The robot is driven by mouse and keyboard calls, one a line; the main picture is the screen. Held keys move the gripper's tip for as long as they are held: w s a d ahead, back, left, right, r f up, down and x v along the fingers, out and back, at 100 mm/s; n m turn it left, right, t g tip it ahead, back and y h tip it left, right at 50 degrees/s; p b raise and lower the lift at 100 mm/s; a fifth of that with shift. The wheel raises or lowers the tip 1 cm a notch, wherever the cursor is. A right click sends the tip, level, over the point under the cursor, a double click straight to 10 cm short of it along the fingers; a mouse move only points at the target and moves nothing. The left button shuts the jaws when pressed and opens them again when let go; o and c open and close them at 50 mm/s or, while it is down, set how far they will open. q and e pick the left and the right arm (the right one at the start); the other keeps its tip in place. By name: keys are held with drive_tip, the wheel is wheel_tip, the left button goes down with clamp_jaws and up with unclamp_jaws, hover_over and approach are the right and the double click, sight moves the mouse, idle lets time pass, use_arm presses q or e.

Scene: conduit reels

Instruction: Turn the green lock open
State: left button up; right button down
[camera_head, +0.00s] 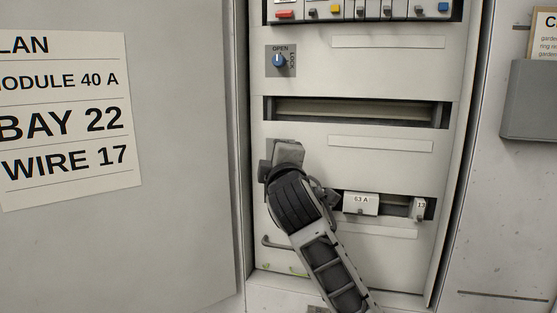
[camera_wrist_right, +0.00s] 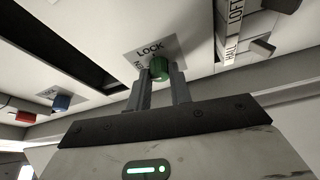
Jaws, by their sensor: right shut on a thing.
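My right gripper (camera_head: 287,153) is at the lower left of the cabinet panel and hides the green lock from the head view; only an edge of a grey plate (camera_head: 270,147) shows beside it. In the right wrist view, the green lock knob (camera_wrist_right: 160,68) sits between the two fingers of my right gripper (camera_wrist_right: 160,88), which is shut on it. The lock's plate (camera_wrist_right: 150,48) reads "LOCK" behind the knob; its other word is partly hidden. The knob's pointer direction cannot be told. My left gripper is in neither view.
A blue lock knob (camera_head: 279,61) sits above on an OPEN/LOCK plate. A breaker marked 63 A (camera_head: 360,203) and a smaller module (camera_head: 419,208) sit right of my gripper. A handle (camera_head: 275,243) is below. A large door (camera_head: 190,150) stands at left, a grey holder (camera_head: 530,100) at right.

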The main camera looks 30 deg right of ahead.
drive_tip(key=shift+n+g, duration=0.4)
drive_tip(key=shift+n, duration=0.6)
drive_tip(key=c, duration=1.3)
unclamp_jaws()
